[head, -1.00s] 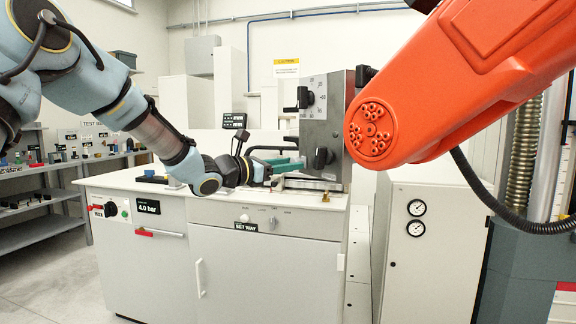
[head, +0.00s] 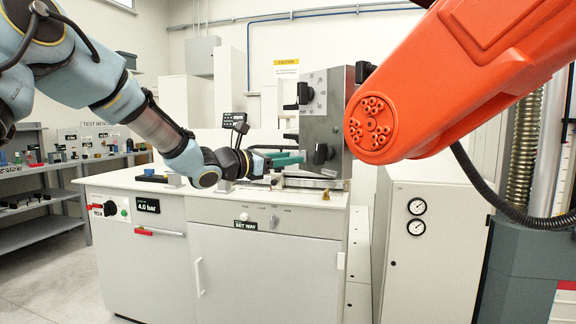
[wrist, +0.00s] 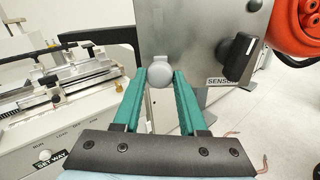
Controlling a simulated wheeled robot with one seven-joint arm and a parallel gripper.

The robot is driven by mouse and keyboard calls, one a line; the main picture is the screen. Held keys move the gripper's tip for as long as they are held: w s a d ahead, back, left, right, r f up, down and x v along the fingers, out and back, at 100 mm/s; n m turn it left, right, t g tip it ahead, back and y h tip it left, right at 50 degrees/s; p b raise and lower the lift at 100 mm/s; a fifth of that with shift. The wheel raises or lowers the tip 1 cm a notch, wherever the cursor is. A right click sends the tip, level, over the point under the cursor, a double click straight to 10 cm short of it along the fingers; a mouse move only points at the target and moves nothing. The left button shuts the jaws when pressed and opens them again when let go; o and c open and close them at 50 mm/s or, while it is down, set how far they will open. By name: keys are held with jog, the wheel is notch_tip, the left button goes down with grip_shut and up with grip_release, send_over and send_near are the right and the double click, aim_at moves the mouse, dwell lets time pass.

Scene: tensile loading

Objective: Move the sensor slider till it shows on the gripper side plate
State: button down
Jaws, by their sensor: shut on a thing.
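My gripper (wrist: 159,76) has two teal fingers, with their tips on either side of a small grey rounded piece (wrist: 159,66), and is shut on it. I cannot tell whether this piece is the sensor slider. Behind it stands a grey metal plate (wrist: 190,22) with a "SENSOR" label (wrist: 220,83) and a black knob with a white mark (wrist: 240,57), to the right of the fingers. In the head view my gripper (head: 300,159) reaches the left side of the grey metal box (head: 335,100), near its lower black knob (head: 321,153).
A large orange arm (head: 430,90) hangs close to the right of the grey box. The box stands on a white cabinet (head: 265,265) with a 4.0 bar display (head: 143,206). A small readout (head: 235,121) stands behind my gripper. A metal rail fixture (wrist: 85,80) lies left of the fingers.

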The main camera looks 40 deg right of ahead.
jog(key=shift+c, duration=2.2)
grip_release()
jog(key=shift+a, duration=0.15)
jog(key=a+b, duration=0.2)
jog(key=a, duration=0.8)
jog(key=shift+w+a+b, duration=0.3)
jog(key=shift+b, duration=0.1)
